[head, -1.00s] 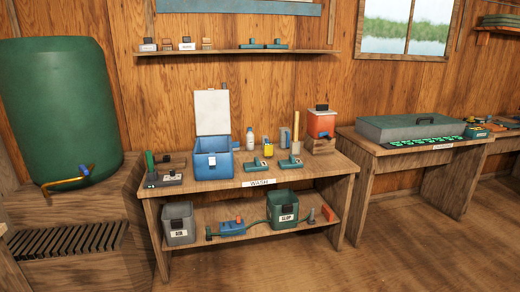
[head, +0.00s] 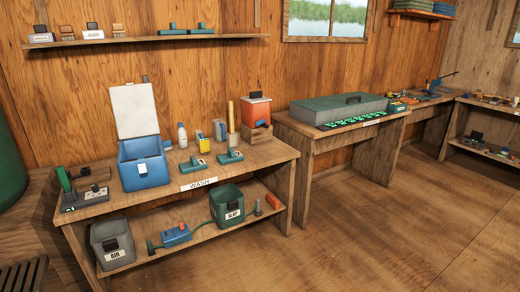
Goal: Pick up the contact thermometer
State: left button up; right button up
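I cannot single out the contact thermometer at this size. Several small items stand on the wash bench (head: 262,157): a white bottle (head: 182,136), a yellow item (head: 203,144), and two low teal devices, one on the left (head: 192,164) and one on the right (head: 230,156). A dark green-handled device (head: 82,199) sits at the bench's left end. A blue box with its pale lid up (head: 144,172) stands between. Neither of my grippers is in view.
Grey (head: 112,242) and green (head: 228,206) bins and a blue pump (head: 177,235) sit on the lower shelf. A second table (head: 300,129) holds a large grey-green case (head: 340,108). A wall shelf (head: 140,41) holds small items. The floor (head: 350,225) in front is clear.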

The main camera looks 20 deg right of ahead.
aim_at(204, 144)
jog(key=z, duration=0.95)
jog(key=i, duration=3.4)
jog(key=u, duration=0.6)
